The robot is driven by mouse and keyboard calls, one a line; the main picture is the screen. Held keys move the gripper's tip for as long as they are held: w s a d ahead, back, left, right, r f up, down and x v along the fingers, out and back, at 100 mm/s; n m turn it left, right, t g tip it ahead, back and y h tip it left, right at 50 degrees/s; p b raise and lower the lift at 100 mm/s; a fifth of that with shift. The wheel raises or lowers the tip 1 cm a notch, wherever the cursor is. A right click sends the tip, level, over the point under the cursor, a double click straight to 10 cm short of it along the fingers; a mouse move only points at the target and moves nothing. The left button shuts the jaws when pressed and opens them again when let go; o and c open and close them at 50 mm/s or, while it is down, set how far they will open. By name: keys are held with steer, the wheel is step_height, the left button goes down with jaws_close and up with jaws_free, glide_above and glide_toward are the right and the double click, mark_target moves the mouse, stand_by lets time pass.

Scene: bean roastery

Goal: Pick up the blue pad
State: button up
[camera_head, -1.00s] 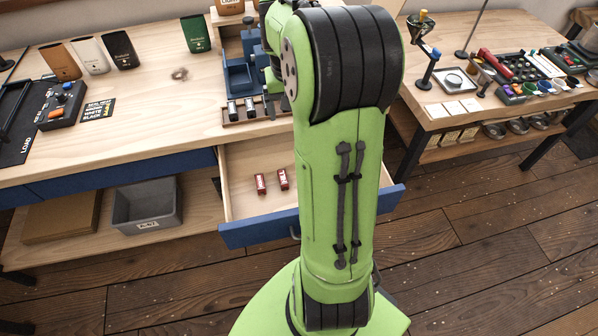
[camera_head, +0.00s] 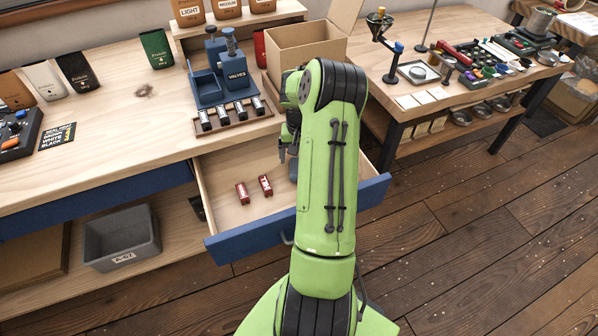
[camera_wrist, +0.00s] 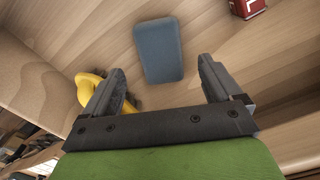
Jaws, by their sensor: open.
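The blue pad (camera_wrist: 158,50) lies flat on the wooden drawer floor in the wrist view, a grey-blue rounded rectangle. My gripper (camera_wrist: 160,85) is open and empty, its two fingers apart, with the pad just beyond and between the fingertips in the picture. In the head view my gripper (camera_head: 284,150) points down into the open drawer. There my arm hides most of the pad; a small bluish patch shows beside the arm.
The open drawer (camera_head: 222,165) has a blue front and holds two small red boxes (camera_head: 254,189). A yellow object (camera_wrist: 88,85) is beside the left finger in the wrist view. A cardboard box (camera_head: 300,45) stands on the bench behind my arm.

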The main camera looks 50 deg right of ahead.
step_height(320, 180, down, 4)
steer(key=shift+f+b, duration=0.15)
steer(key=shift+b, duration=0.45)
steer(key=shift+c, duration=0.3)
steer(key=c, duration=1.2)
steer(key=shift+o, duration=0.2)
step_height(320, 180, up, 10)
steer(key=p, duration=0.3)
steer(key=shift+r, duration=0.2)
